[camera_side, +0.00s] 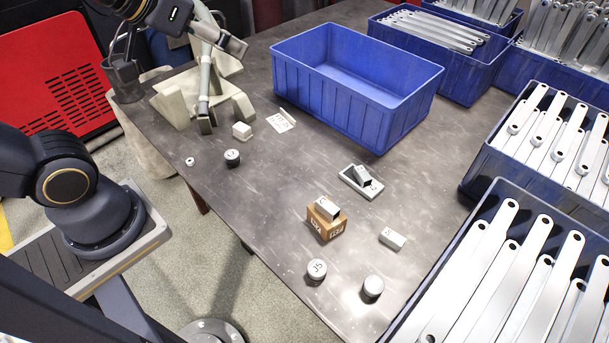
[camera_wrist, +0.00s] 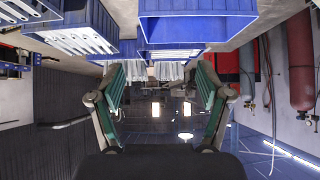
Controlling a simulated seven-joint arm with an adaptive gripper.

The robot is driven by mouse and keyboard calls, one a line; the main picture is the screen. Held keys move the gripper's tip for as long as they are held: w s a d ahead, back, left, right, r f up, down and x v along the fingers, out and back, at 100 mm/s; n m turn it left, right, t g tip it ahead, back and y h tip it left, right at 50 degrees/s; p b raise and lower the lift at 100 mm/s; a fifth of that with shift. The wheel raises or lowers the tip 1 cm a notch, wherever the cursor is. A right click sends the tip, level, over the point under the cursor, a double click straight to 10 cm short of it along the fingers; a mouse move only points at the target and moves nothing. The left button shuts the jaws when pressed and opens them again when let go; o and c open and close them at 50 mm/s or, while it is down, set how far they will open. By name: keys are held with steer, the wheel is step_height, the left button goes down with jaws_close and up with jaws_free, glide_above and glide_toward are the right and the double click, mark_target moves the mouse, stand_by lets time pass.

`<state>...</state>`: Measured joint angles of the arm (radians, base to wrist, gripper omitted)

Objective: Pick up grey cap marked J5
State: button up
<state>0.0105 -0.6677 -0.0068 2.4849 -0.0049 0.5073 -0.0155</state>
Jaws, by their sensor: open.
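The grey cap marked J5 (camera_side: 316,269) stands upright near the table's front edge in the side view, its marked top facing up. A second grey cap (camera_side: 373,287) stands to its right; I cannot read a mark on it. A darker cap (camera_side: 232,158) with a pale mark stands further back on the left. My gripper (camera_wrist: 160,85) shows in the wrist view with its two green-padded fingers wide apart and nothing between them. It is well away from the caps, and no cap can be made out in that view.
A wooden block (camera_side: 327,229) carrying a small metal block stands behind the J5 cap. A light block (camera_side: 392,238) lies to the right. A small tray (camera_side: 348,178) holds another block. An empty blue bin (camera_side: 330,105) stands behind; bracket-filled bins (camera_side: 450,262) line the right.

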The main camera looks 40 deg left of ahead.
steer(key=w+d+f+m+h, duration=0.1)
steer(key=w+d+f, duration=0.35)
steer(key=w, duration=0.45)
steer(key=w+d+f+m+h, duration=0.2)
steer(key=w+d+f, duration=0.2)
steer(key=d+f, duration=0.6)
steer(key=m+g, duration=0.3)
steer(key=g, duration=0.3)
glide_above(317, 267)
steer(key=s+a, duration=0.2)
step_height(317, 267, down, 26)
steer(key=shift+f, duration=0.15)
steer(key=shift+w+d+f, duration=0.1)
steer(key=shift+d+f, duration=0.15)
steer(key=shift+f, duration=0.1)
steer(key=x, duration=0.6)
steer(key=shift+w+f, duration=0.1)
steer(key=shift+f, duration=0.05)
steer(key=shift+c, duration=0.2)
